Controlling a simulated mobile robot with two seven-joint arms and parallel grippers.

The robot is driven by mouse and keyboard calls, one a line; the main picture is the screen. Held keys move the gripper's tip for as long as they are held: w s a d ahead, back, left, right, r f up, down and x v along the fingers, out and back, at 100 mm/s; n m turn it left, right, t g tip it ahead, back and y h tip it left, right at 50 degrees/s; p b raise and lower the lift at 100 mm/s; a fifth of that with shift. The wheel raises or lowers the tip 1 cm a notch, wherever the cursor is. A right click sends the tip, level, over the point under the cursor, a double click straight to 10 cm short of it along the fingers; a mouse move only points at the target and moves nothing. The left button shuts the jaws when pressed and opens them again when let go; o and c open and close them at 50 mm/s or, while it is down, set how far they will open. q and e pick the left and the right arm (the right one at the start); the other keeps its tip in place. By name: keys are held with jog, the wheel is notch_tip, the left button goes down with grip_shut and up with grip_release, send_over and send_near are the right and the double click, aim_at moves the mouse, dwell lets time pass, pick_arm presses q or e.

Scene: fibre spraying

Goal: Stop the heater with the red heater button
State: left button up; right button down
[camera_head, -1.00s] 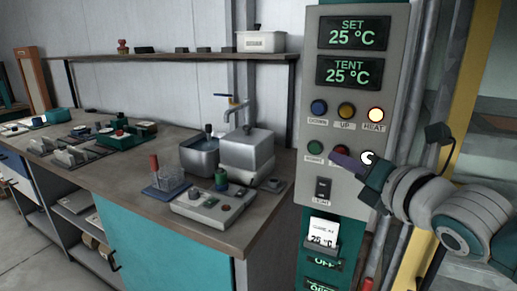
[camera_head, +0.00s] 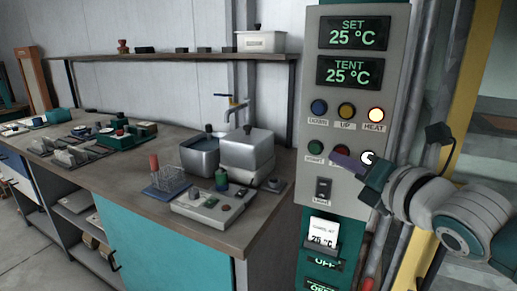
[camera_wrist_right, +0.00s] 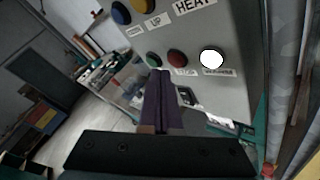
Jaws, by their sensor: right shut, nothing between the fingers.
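The grey control panel (camera_head: 388,110) stands at the right of the head view. Its displays read SET 25 °C (camera_head: 353,33) and TENT 25 °C (camera_head: 348,71). The red button (camera_head: 341,149) is in the lower row, partly hidden by my right gripper (camera_head: 338,158). The right wrist view shows the red button (camera_wrist_right: 177,57) just beyond and right of the purple fingertips (camera_wrist_right: 160,74). My right gripper is shut and empty, its tips close to the panel; contact cannot be told. My left gripper is not in view.
A green button (camera_head: 315,147) and a white lit one (camera_head: 368,157) flank the red one. Blue (camera_head: 319,106) and yellow (camera_head: 346,110) buttons sit above. A switch (camera_head: 323,188) is below. A workbench (camera_head: 130,174) with lab equipment stands left.

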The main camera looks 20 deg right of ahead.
jog(key=shift+w+d, duration=0.1)
jog(key=shift+w+d, duration=0.2)
jog(key=shift+d, duration=0.05)
dwell(0.4)
jog(key=shift+w+d+b, duration=0.25)
jog(key=shift+d+b, duration=0.05)
dwell(0.5)
dwell(0.4)
jog(key=shift+s+a+p, duration=0.5)
jog(key=shift+s+a, duration=0.05)
jog(key=shift+a, duration=0.05)
